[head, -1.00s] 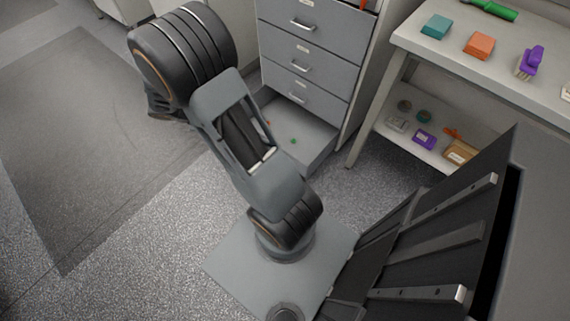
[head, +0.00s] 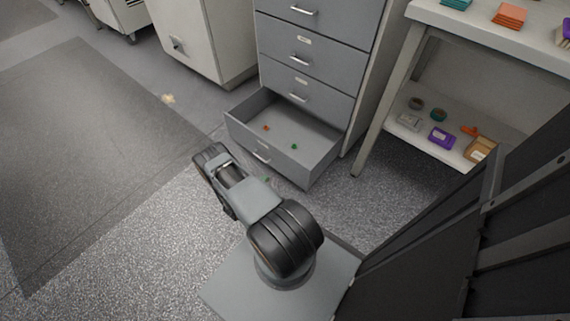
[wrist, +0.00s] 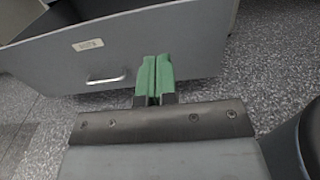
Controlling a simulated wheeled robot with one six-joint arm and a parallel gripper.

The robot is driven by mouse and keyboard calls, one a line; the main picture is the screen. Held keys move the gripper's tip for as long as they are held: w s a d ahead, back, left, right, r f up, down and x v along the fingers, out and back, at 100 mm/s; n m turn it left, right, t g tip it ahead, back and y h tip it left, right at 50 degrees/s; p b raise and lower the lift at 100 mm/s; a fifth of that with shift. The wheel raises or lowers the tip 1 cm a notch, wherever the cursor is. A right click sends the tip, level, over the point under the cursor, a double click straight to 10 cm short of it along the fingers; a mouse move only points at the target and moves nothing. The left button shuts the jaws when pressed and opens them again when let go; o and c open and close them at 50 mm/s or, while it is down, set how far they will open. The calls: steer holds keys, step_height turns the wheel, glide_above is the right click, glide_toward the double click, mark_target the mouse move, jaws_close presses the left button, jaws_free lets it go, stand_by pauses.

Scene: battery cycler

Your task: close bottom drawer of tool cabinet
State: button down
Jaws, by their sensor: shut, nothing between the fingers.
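The grey tool cabinet (head: 305,45) stands at the top centre of the head view. Its bottom drawer (head: 301,163) is pulled well out, with a small orange item and a small green item inside. The drawer front (wrist: 130,55) fills the upper part of the wrist view, with a label and a silver handle (wrist: 106,79). My gripper (wrist: 154,62) has green fingers, pressed together and empty. In the wrist view the fingertips overlap the drawer front to the right of the handle; I cannot tell whether they touch it. In the head view my arm mostly hides the gripper.
A bench with a lower shelf (head: 437,145) stands right of the cabinet, holding several small items. A pale cabinet (head: 195,40) stands at the back left. Grey speckled floor and a dark mat (head: 85,130) lie open to the left.

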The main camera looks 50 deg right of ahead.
mark_target(288, 157)
steer(key=d, duration=0.4)
steer(key=d+b, duration=0.1)
steer(key=d, duration=0.3)
steer(key=s+d+b, duration=0.1)
steer(key=d, duration=0.3)
steer(key=shift+f, duration=0.2)
steer(key=shift+s+d+b, duration=0.1)
steer(key=shift+d+b, duration=0.3)
steer(key=shift+d, duration=0.4)
